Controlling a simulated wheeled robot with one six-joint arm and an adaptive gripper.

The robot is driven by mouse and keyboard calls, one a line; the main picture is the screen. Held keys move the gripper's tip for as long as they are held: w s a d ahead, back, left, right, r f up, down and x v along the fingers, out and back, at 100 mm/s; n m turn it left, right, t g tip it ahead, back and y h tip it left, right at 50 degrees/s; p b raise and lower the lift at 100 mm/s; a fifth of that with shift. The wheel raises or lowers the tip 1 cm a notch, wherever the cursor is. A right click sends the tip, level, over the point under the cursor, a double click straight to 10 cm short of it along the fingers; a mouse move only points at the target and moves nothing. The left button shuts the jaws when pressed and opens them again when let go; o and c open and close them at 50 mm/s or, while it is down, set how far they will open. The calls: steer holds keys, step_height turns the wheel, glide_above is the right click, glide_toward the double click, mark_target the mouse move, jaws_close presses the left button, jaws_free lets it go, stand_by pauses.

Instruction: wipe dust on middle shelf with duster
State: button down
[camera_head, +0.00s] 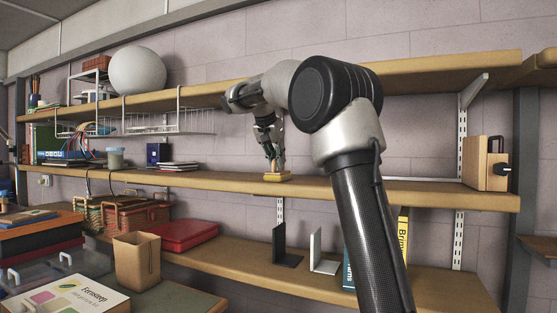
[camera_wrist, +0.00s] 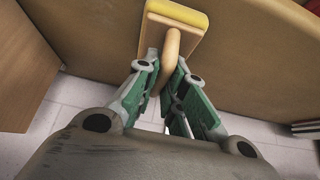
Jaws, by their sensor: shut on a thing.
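The duster (camera_head: 277,176) has a flat yellow head and sits on the middle shelf (camera_head: 236,184) near the shelf's front edge. In the wrist view the duster (camera_wrist: 178,20) shows its yellow strip, its tan block and a curved tan handle. My gripper (camera_head: 273,155) is above the duster with its fingers pointing down. In the wrist view my gripper (camera_wrist: 170,65) has its green-padded fingers shut on the handle. The head appears to touch the shelf board. I cannot make out any dust on the shelf.
A wooden box (camera_head: 485,165) stands at the shelf's right end. A wire rack (camera_head: 165,121) hangs under the upper shelf. The board just left of the duster looks clear; my arm hides part of the right side.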

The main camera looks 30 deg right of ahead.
steer(key=shift+s+a+f, duration=0.35)
steer(key=shift+s+a, duration=0.45)
steer(key=shift+a, duration=0.05)
steer(key=shift+s+a, duration=1)
steer(key=shift+a, duration=0.2)
steer(key=shift+r, duration=0.15)
step_height(320, 180, up, 6)
steer(key=shift+w+d+r, duration=0.1)
steer(key=shift+r, duration=0.05)
step_height(320, 180, up, 3)
